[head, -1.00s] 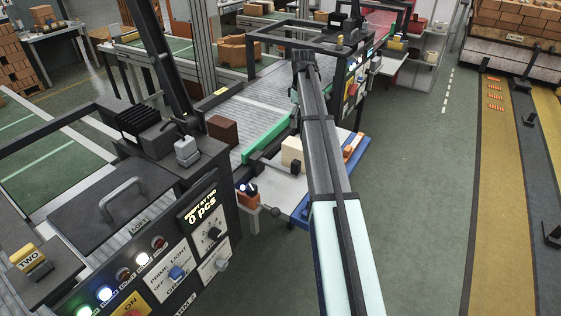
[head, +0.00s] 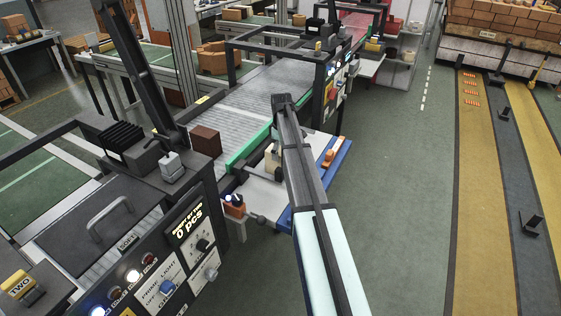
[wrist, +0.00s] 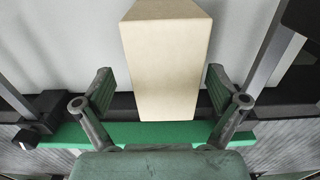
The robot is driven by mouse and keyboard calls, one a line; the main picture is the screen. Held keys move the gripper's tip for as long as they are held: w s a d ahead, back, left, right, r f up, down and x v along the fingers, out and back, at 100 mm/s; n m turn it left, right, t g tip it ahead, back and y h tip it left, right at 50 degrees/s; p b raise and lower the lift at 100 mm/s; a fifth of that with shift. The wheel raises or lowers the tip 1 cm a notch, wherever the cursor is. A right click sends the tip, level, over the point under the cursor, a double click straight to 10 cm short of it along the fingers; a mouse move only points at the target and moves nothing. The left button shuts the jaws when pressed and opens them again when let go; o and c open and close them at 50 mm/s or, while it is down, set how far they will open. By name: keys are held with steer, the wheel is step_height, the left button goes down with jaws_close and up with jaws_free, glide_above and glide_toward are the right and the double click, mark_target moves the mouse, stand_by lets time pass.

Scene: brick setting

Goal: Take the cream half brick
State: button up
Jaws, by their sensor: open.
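The cream half brick (wrist: 166,60) fills the upper middle of the wrist view, over a pale surface. Its near end shows between the two fingers of my gripper (wrist: 160,76), with a gap on each side. The fingers are apart, and nothing is held. How far the fingertips are from the brick in depth is hard to tell. In the head view the cream half brick (head: 271,161) is partly hidden behind my arm, on the pale side table (head: 262,195).
A green rail (head: 247,150) and roller conveyor (head: 264,90) run beside the table. A brown brick (head: 205,141) stands on the conveyor. An orange piece (head: 329,156) lies at the table's right side, and an orange holder (head: 234,206) sits at its front left. The green floor at right is open.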

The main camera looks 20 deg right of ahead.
mark_target(280, 161)
steer(key=shift+s+a+f+p, duration=0.15)
steer(key=shift+f+p, duration=0.45)
steer(key=shift+f, duration=0.65)
steer(key=shift+a+f+p, duration=0.1)
steer(key=shift+f+p, duration=0.45)
steer(key=shift+f, duration=0.7)
steer(key=shift+s, duration=0.1)
steer(key=c, duration=1.6)
